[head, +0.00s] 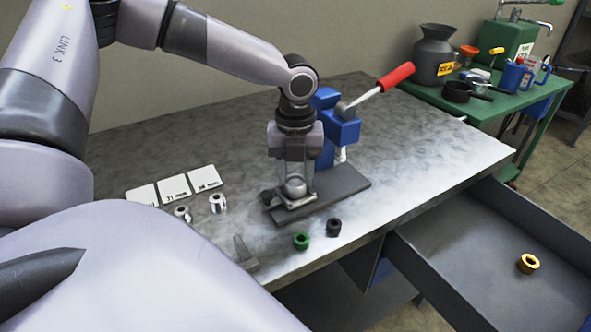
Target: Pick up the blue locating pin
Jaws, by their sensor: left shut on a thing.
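My left gripper (296,188) points down over the dark base plate of the blue press, at the middle of the workbench. Its fingers are shut on a small silver rounded part (295,184), right above a small grey block (290,200) on the plate. I cannot tell whether the part touches the block. I cannot make out a separate blue locating pin. The blue press (340,129) with its red-handled lever (396,77) stands right behind the gripper and is partly hidden by it. My right gripper is not in view.
A green ring (301,241) and a black ring (333,227) lie near the workbench's (420,150) front edge. Two silver rings (217,203) sit by white labelled cards (174,188). An open drawer (470,255) holds a brass ring (527,263). The bench's right side is clear.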

